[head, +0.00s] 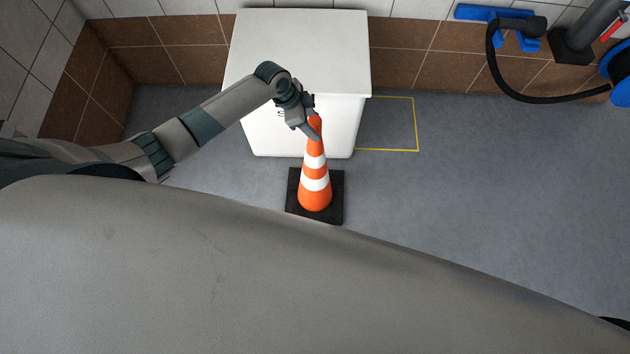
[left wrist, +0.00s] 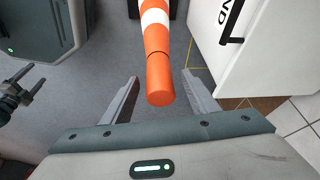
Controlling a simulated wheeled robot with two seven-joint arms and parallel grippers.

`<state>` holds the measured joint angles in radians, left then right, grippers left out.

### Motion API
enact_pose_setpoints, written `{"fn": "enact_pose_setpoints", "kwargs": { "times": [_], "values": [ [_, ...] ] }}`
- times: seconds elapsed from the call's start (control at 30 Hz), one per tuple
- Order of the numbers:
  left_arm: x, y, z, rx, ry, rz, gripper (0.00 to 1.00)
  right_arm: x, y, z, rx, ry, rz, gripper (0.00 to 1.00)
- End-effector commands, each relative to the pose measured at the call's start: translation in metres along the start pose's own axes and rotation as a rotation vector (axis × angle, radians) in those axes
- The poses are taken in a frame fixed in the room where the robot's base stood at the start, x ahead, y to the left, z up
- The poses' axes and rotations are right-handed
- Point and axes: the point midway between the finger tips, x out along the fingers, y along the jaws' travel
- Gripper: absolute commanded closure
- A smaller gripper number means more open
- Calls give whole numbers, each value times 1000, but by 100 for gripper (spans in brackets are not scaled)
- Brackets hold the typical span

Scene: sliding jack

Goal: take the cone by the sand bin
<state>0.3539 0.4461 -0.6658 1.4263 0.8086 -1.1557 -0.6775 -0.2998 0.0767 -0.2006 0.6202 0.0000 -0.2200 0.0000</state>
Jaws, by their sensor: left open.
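The orange and white striped cone (head: 314,170) stands upright on its black square base in front of the white sand bin (head: 302,48). My left gripper (head: 312,128) is at the cone's top in the head view. In the left wrist view the cone's orange tip (left wrist: 160,82) lies between the two open fingers of my left gripper (left wrist: 160,95), with a gap on each side. The sand bin (left wrist: 262,50) also shows there at the right, with dark lettering and a black handle. The cone's base is mostly cut off in that view.
A yellow floor outline (head: 416,125) lies right of the bin. A black hose (head: 530,99) with blue fittings hangs on the tiled wall at the upper right. The grey floor (head: 460,190) right of the cone is clear.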

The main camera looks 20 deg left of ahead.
Motion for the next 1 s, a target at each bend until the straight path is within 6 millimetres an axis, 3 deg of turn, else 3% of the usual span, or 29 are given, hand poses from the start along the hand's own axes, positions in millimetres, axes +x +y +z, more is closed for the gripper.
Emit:
{"fn": "enact_pose_setpoints", "kwargs": {
  "times": [0.3,0.8,1.0],
  "values": [
    [26,1,1,0,0,0,46,-8,2,0,-1,0,2,30],
    [28,1,2,0,-1,-1,46,-7,5,0,-2,-1,5,30],
    [28,1,2,0,-1,-1,94,-7,5,0,-1,-1,5,30]
  ]
}}
